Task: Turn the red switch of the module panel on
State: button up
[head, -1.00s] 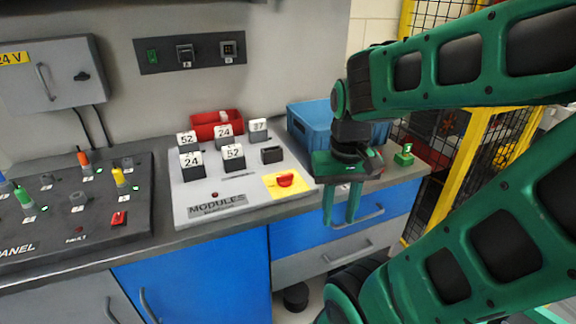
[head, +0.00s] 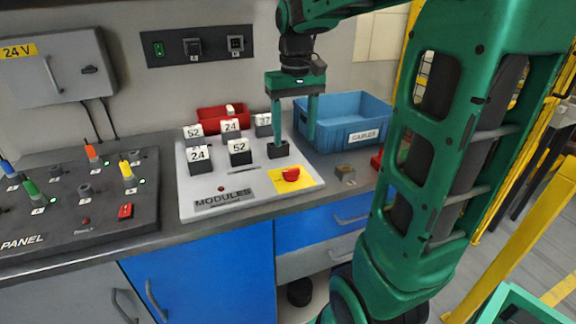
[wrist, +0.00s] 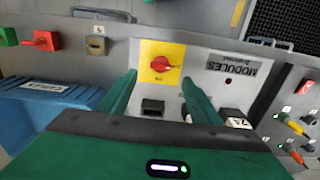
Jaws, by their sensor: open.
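The module panel (head: 187,186) is a light grey sloped board on the counter. Its red switch (head: 290,174) is a rotary knob on a yellow plate (head: 312,183) at the panel's front right. The knob's handle lies roughly crosswise; I cannot read its position marks. In the wrist view the red switch (wrist: 160,63) shows between and just beyond the fingertips. My gripper (head: 294,146) is open and empty, pointing down over the panel's right part, behind the switch and apart from it. The fingers straddle the dark empty socket (wrist: 152,106) in the wrist view.
Numbered modules (head: 239,152) stand on the panel left of my gripper. A red bin (head: 208,115) is behind them, and a blue bin (head: 345,140) stands close on the right. A dark panel (head: 60,225) with plugs is on the left.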

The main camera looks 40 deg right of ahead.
aim_at(291, 174)
jog(key=f, duration=0.7)
jog(key=w+f, duration=0.1)
jog(key=f, duration=0.2)
jog(key=shift+f, duration=0.3)
jog(key=c, duration=1)
